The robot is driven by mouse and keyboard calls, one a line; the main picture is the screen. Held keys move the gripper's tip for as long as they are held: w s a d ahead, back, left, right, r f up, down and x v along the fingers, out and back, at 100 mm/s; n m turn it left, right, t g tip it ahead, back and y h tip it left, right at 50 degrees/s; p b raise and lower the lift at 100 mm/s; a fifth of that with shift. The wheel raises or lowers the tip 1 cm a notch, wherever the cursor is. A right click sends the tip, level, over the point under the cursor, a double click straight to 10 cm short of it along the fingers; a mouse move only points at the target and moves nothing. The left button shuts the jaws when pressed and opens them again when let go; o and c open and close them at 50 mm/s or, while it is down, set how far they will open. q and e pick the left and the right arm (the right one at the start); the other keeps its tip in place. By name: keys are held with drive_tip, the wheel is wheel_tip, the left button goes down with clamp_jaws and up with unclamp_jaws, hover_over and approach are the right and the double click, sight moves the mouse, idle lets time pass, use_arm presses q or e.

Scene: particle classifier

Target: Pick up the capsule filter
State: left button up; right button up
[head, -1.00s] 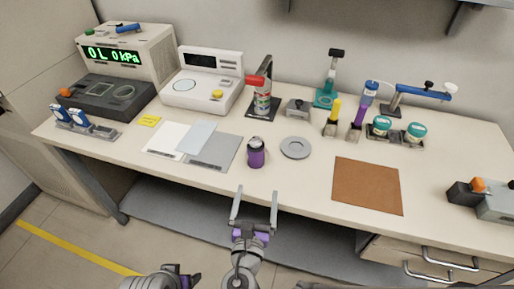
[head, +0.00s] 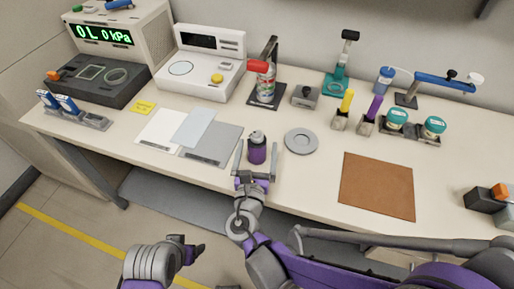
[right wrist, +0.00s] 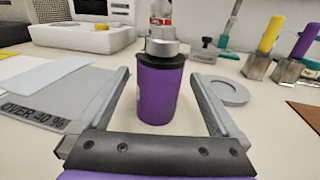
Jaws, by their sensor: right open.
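The capsule filter appears to be the purple cylinder with a black band and grey cap (head: 257,153), upright near the table's front edge. It also shows in the middle of the right wrist view (right wrist: 160,92). My right gripper (head: 257,147) is open, with one finger on each side of the cylinder. In the right wrist view, gaps show between both fingers and the cylinder, and its base stands on the table ahead of the palm. My left gripper (head: 190,250) is low at the front, away from the table; its jaw opening is unclear.
A grey ring-shaped disc (head: 301,141) lies just right of the cylinder. Grey and pale sheets (head: 212,143) lie to its left, and a brown mat (head: 377,187) to the right.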

drive_tip(key=w, duration=0.4)
drive_tip(key=shift+w+d+f, duration=0.1)
drive_tip(key=shift+w+d, duration=0.1)
clamp_jaws()
